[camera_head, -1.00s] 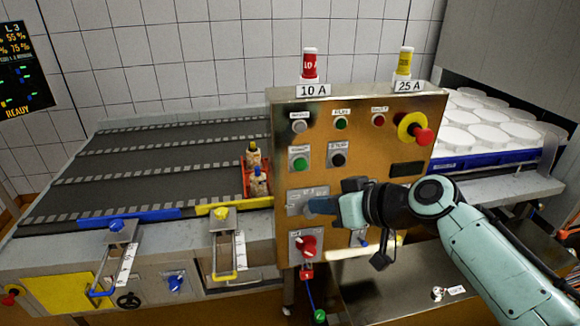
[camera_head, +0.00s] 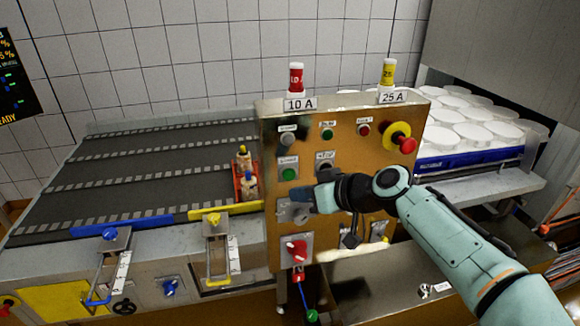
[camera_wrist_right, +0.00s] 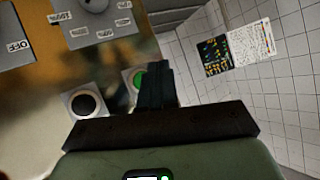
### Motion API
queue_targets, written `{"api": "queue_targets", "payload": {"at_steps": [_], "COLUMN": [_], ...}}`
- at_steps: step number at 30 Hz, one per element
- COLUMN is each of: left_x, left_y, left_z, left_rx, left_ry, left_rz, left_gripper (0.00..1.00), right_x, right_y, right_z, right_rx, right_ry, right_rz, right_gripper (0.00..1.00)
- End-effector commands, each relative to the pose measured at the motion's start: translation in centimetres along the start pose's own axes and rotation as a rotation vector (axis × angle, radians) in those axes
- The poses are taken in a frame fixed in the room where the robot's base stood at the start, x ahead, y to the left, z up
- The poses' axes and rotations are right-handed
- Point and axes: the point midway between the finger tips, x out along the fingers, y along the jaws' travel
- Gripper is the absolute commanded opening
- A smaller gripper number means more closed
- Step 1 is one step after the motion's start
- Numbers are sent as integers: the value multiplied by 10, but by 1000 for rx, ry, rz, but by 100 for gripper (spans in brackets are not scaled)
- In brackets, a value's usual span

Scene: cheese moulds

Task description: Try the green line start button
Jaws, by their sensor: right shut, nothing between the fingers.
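The green start button (camera_head: 289,174) sits on a pale square plate on the brass-coloured control panel (camera_head: 275,235), left of a black button (camera_head: 325,169). My right gripper (camera_head: 316,198) is shut and empty, just below and to the right of the green button in the head view. In the right wrist view the green button (camera_wrist_right: 138,78) is partly hidden behind the shut fingers (camera_wrist_right: 155,83). The black button (camera_wrist_right: 86,104) is left of them. I cannot tell whether the fingertips touch the panel. My left gripper is not in view.
A red rotary switch (camera_head: 296,249) and a selector plate (camera_head: 285,214) are lower on the panel. A yellow-ringed red knob (camera_head: 406,144) is at its upper right. A conveyor (camera_head: 130,180) lies left; a blue tray (camera_head: 470,162) of white moulds stands right.

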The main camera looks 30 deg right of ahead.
Motion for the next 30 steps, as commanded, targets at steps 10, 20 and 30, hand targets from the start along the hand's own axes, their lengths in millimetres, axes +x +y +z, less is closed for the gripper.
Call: {"api": "queue_targets", "payload": {"at_steps": [10, 20, 30], "left_x": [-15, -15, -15], "left_y": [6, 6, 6], "left_z": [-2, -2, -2], "left_rx": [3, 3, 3], "left_ry": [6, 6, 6], "left_rz": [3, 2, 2], "left_gripper": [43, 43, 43], "right_x": [19, 21, 20], "right_y": [14, 15, 15], "right_z": [-15, -14, -15], "right_rx": [0, 0, -1], "right_ry": [0, 0, 0], "right_rz": [-1, 0, 0], "right_gripper": [0, 0, 0]}}
